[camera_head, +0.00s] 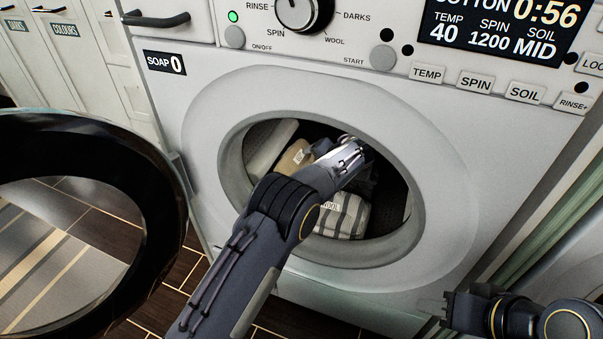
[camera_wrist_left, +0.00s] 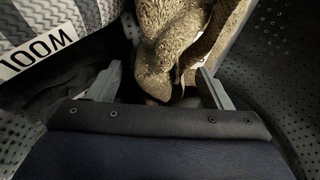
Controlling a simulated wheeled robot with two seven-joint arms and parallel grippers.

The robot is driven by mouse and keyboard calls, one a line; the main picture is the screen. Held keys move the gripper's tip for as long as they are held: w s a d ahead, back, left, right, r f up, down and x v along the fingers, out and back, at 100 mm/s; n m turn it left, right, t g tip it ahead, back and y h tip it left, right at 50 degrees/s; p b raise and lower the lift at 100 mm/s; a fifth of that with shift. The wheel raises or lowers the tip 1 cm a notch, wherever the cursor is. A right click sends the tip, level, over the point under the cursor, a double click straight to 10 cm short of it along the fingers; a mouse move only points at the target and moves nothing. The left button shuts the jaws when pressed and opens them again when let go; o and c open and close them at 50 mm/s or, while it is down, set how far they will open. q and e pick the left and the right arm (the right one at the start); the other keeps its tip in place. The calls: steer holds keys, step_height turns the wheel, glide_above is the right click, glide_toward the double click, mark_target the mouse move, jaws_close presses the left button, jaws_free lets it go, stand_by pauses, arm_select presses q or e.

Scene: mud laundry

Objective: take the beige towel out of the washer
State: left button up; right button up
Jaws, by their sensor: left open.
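The washer (camera_head: 440,130) stands open, with its drum (camera_head: 395,205) showing. In the head view a beige folded cloth (camera_head: 294,158) with a small tag, which looks like the beige towel, lies inside, left of my left gripper (camera_head: 352,150). My left arm reaches through the opening; its fingertips are hard to make out there. In the left wrist view my left gripper (camera_wrist_left: 160,88) is open, with tan looped fabric (camera_wrist_left: 168,50) at and between its fingers. I cannot tell whether they touch it. My right gripper (camera_head: 450,312) is outside, low at the right; its jaw opening is unclear.
A grey striped cloth tagged WOOL (camera_head: 345,212) lies in the drum below my left gripper; it also shows in the left wrist view (camera_wrist_left: 60,25). The round washer door (camera_head: 165,185) is swung open to the left. The opening's rim (camera_head: 405,240) surrounds my left arm.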

arm_select(q)
steer(key=shift+w+a+f, duration=0.3)
steer(key=shift+w+f, duration=0.05)
steer(key=shift+f, duration=0.05)
steer(key=shift+c, duration=0.4)
steer(key=c, duration=1.2)
steer(key=shift+r, duration=0.2)
